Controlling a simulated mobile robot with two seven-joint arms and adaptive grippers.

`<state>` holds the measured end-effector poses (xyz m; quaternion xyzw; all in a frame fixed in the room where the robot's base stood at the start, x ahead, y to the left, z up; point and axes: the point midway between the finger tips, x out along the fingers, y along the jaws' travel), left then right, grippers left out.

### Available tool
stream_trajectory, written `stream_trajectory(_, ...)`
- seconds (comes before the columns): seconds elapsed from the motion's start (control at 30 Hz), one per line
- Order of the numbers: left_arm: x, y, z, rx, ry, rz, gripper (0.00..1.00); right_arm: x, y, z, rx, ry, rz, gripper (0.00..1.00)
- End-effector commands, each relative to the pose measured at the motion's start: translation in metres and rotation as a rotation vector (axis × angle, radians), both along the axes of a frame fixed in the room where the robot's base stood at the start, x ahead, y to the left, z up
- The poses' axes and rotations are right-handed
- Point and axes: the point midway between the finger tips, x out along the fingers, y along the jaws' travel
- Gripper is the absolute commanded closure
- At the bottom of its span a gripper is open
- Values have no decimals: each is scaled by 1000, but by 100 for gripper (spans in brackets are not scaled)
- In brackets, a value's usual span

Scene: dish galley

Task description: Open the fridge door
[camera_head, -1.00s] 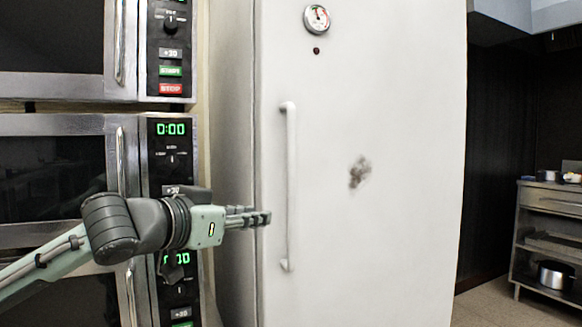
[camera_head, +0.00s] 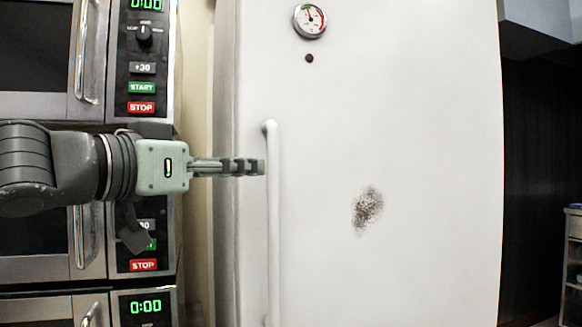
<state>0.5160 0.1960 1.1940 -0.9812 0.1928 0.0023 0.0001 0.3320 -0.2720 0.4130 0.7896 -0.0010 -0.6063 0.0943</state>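The white fridge door (camera_head: 400,120) fills the middle and right of the view and looks closed. Its long vertical white handle (camera_head: 272,240) runs along the door's left side. My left gripper (camera_head: 252,167) comes in from the left, level with the upper part of the handle. Its fingertips point right and end at the handle's left edge in the picture. The fingers overlap from this side, so I cannot tell whether they are open or shut, or whether they touch the handle. My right gripper is not in view.
Stacked microwaves (camera_head: 143,70) stand left of the fridge, behind my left arm. A round dial gauge (camera_head: 309,20) sits on the upper door, with a dark smudge (camera_head: 367,209) lower down. A shelf unit (camera_head: 573,260) stands at the far right edge.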

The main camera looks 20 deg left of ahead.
Motion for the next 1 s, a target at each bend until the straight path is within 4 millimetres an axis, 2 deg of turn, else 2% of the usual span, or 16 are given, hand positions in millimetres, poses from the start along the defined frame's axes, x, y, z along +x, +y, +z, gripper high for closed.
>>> stream_trajectory(0.17, 18, -9, 2, -2, 0, -3, 76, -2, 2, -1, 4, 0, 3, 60)
stream_trajectory(0.5, 64, -26, 1, -1, -1, 0, 76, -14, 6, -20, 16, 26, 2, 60)
stream_trajectory(0.87, 71, -29, 1, 0, -2, 1, 76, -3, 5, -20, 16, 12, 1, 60)
stream_trajectory(1.0, 71, -29, 1, 0, -2, 1, 91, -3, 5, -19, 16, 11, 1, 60)
